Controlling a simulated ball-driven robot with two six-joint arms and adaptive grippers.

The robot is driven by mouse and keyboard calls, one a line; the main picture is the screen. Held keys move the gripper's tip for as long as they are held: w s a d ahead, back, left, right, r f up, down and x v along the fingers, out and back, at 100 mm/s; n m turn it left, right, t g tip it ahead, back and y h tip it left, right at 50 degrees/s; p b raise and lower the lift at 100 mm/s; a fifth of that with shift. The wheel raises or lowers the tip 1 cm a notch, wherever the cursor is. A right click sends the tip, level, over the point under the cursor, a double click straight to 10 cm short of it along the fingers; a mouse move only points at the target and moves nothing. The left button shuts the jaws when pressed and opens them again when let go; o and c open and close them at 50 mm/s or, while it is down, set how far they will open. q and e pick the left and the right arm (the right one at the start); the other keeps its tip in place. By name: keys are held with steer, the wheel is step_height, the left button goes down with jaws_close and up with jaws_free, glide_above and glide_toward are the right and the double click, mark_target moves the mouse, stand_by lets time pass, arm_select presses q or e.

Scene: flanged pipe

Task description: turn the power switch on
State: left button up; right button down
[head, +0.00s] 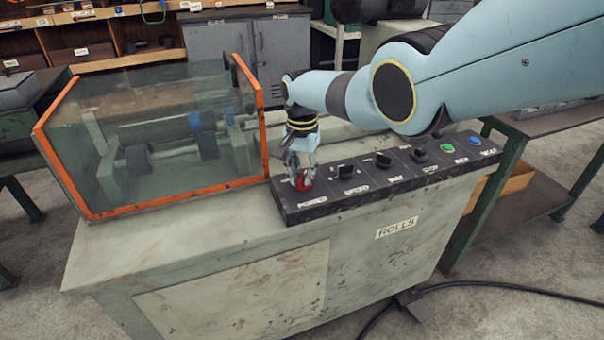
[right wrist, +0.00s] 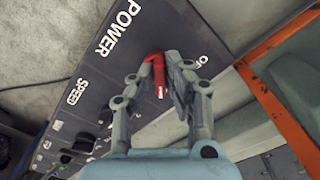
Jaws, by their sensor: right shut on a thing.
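The red power switch (head: 301,183) is at the left end of the dark control panel (head: 400,182), by the "POWER" label. In the right wrist view the red switch (right wrist: 157,72) sits between the fingers of my right gripper (right wrist: 168,62), which is shut on it. In the head view my right gripper (head: 301,172) comes down on the switch from above and partly hides it. Which position the switch is in I cannot tell. My left gripper is not in view.
Black knobs (head: 346,170) and green (head: 447,148) and blue (head: 474,141) buttons lie along the panel to the right. An orange-framed clear guard (head: 150,135) over rollers stands close left of my gripper. The panel sits on a grey "ROLLS" machine cabinet (head: 235,290).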

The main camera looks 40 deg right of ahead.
mark_target(302, 176)
steer(key=c, duration=1.4)
jaws_free()
steer(key=shift+o, duration=0.2)
step_height(302, 176, up, 12)
